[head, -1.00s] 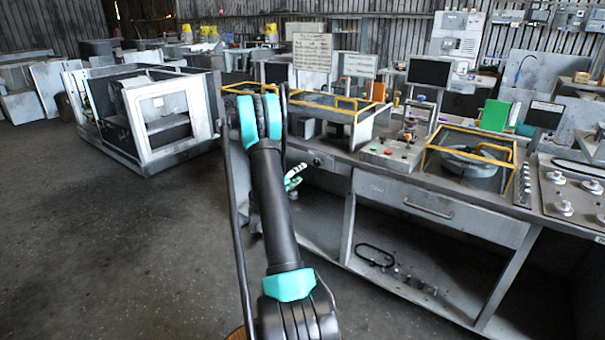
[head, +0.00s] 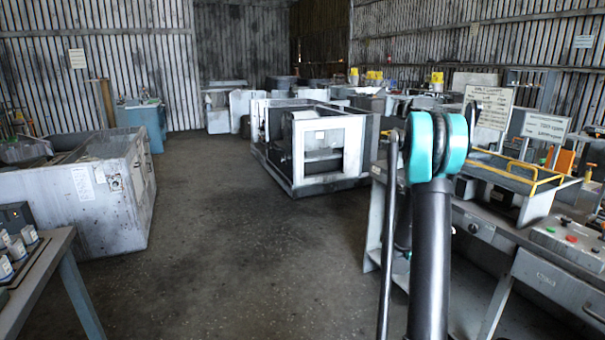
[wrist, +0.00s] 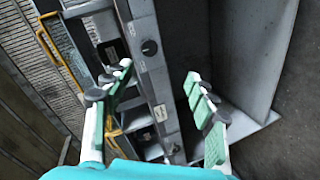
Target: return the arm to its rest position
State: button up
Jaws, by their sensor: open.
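My arm, dark with teal joints, rises on the right of the head view in front of the workbench (head: 480,210). My gripper is hidden behind the arm there. In the wrist view my gripper (wrist: 160,90) is open, its two green-and-white fingers with grey pads spread wide apart. Nothing is between the fingers. Beyond them the wrist view shows the grey bench's front at a slant, with dark floor to the right.
A grey-white machine frame (head: 310,145) stands on the floor mid-view. A pale cabinet (head: 80,200) and a table with jars (head: 45,260) stand at the left. Yellow-railed trays (head: 510,172) and signs sit on the bench at right. Floor (head: 220,260) between is clear.

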jog(key=s+a+f+g+y, duration=0.1)
jog(key=s+a+f+y, duration=0.3)
jog(key=s+a+y, duration=0.9)
jog(key=s+a, duration=1.7)
jog(key=a, duration=0.2)
jog(key=shift+s+a+g, duration=0.15)
jog(key=shift+s+g, duration=0.25)
